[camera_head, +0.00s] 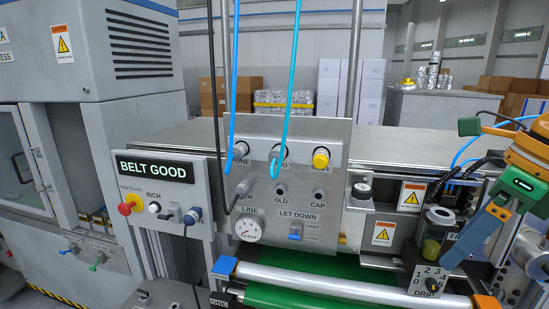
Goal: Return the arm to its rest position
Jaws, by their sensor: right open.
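My right arm comes in from the right edge, with orange, green and grey parts and a small lit green display on it. My right gripper (468,240) is open at the lower right, in front of the machine's right end. Its grey-blue part slants down to the left, close to the dial marked DRIP (428,280) and a small clear cup with yellowish contents (431,247). I see nothing held. How far it is from the cup and dial I cannot tell. My left gripper is not in view.
The control panel (285,185) has knobs, a LINE gauge (248,228) and blue hoses. A BELT GOOD display box (160,170) with a red button stands left. A green belt (350,270) and a metal roller (320,285) lie below. A black cable (470,170) loops near my right arm.

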